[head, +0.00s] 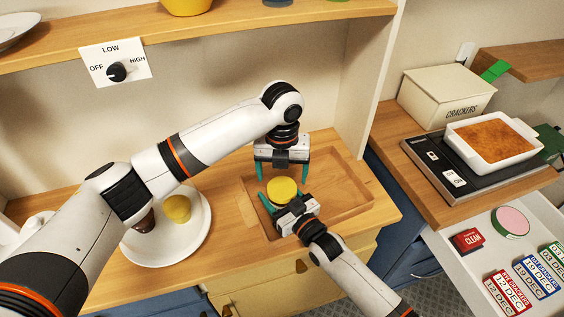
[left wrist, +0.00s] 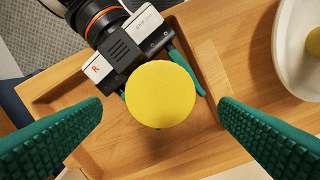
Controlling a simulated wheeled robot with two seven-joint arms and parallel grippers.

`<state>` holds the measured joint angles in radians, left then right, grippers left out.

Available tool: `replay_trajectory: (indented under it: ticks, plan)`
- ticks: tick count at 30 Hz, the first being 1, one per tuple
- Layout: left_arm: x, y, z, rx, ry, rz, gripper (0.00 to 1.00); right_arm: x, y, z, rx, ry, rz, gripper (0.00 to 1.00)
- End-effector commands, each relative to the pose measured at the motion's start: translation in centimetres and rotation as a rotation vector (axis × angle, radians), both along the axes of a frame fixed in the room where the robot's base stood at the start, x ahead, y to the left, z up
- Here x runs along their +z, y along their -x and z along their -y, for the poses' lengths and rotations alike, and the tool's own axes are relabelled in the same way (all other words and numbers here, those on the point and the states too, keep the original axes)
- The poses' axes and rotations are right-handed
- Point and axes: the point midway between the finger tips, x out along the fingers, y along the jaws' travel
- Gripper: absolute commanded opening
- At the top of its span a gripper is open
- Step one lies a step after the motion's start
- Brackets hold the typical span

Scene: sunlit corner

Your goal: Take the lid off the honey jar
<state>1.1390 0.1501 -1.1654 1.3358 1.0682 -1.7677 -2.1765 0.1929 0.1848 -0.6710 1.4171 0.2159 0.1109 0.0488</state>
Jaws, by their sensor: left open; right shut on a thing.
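The honey jar's round yellow lid (head: 283,188) faces up over the wooden tray recess in the head view. It also fills the middle of the left wrist view (left wrist: 160,94). The jar's body is mostly hidden under the lid and behind my right gripper. My right gripper (head: 283,201) is shut around the jar from the near side, its green fingers on either side just below the lid. My left gripper (head: 282,177) is open and points down above the lid. In the left wrist view its fingers (left wrist: 160,106) stand wide apart on both sides of the lid, not touching it.
The wooden tray (head: 358,207) lies around the jar. A white plate (head: 160,258) with a yellow item (head: 178,209) and a brown one is to the left. A shelf (head: 230,27) runs above. A crackers box (head: 447,98), baking dish (head: 493,157) and open drawer (head: 470,270) are right.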

Motion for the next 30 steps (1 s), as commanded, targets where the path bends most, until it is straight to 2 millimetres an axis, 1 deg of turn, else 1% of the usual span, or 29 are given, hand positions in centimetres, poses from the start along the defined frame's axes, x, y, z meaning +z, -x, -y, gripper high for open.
replay_trajectory:
  ticks: [1,3,9,13,20,21,28,30]
  plan:
    - [-1.0,0.0,-0.1,0.002,-0.002,-0.004,0.84,-0.1,0.0,0.0,0.0,0.001,-0.002,0.01]
    - [-2.0,0.1,0.0,0.002,-0.001,-0.004,0.84,-0.1,0.0,0.0,0.0,0.001,-0.002,0.01]
    - [-4.1,0.0,0.0,0.003,-0.001,-0.002,0.84,-0.1,0.0,0.0,0.0,0.001,-0.002,0.01]
    - [-4.5,0.0,0.0,0.002,0.0,0.0,0.84,-0.1,0.0,0.0,0.0,0.001,-0.002,0.01]
    - [-4.6,0.0,0.0,0.002,0.0,0.0,0.84,-0.1,0.0,0.0,0.0,0.001,-0.002,0.01]
    - [-4.6,0.0,0.0,0.002,0.0,0.0,0.77,-0.1,0.0,0.0,0.0,0.001,-0.002,0.01]
    - [-4.5,0.0,0.0,0.002,0.0,0.0,0.39,-0.1,0.0,0.0,0.0,0.001,-0.002,0.01]
    - [-4.5,0.0,0.0,0.003,0.0,0.0,0.38,-0.1,0.0,0.0,0.0,0.002,-0.002,0.01]
